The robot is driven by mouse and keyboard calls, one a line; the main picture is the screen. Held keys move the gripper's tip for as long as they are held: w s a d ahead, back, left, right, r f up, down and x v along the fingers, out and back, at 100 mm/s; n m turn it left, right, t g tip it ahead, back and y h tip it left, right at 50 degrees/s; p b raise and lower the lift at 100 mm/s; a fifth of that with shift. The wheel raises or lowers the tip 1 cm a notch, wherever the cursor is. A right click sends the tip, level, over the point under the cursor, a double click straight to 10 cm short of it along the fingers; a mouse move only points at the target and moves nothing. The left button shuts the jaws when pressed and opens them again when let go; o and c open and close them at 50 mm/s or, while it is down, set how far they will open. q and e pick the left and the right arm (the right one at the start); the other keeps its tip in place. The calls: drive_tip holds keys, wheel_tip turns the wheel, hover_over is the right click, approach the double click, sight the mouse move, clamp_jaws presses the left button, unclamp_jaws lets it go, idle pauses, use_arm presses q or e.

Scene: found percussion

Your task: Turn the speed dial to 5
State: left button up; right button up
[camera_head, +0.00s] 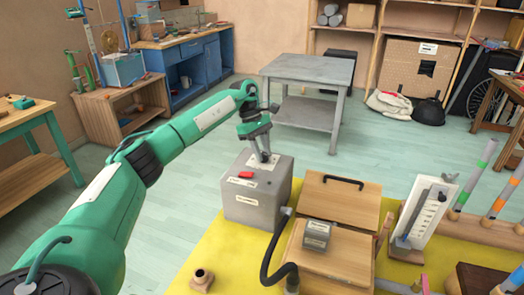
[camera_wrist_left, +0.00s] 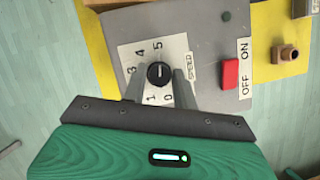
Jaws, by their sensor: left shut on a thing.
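The speed dial is a black round knob (camera_wrist_left: 157,74) on a white plate with numbers, on top of a grey box (camera_head: 258,208). In the left wrist view the 0, 1, 3, 4 and 5 on the plate (camera_wrist_left: 147,57) are readable; the 2 is not visible. A small pale mark shows on the knob, but I cannot tell which number it points to. My left gripper (camera_head: 263,156) reaches down over the box and is shut on the knob, one finger on each side. In the left wrist view its fingers (camera_wrist_left: 158,90) flank the knob.
A red switch (camera_wrist_left: 230,74) with ON and OFF labels sits beside the dial plate. A black hose (camera_head: 272,262) runs from the grey box past a wooden box (camera_head: 338,205). A small brown fitting (camera_head: 202,280) stands on the yellow surface (camera_head: 215,255). A grey table (camera_head: 308,70) stands behind.

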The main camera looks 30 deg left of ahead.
use_arm(q)
drive_tip(key=o, duration=1)
drive_tip(key=shift+c, duration=0.2)
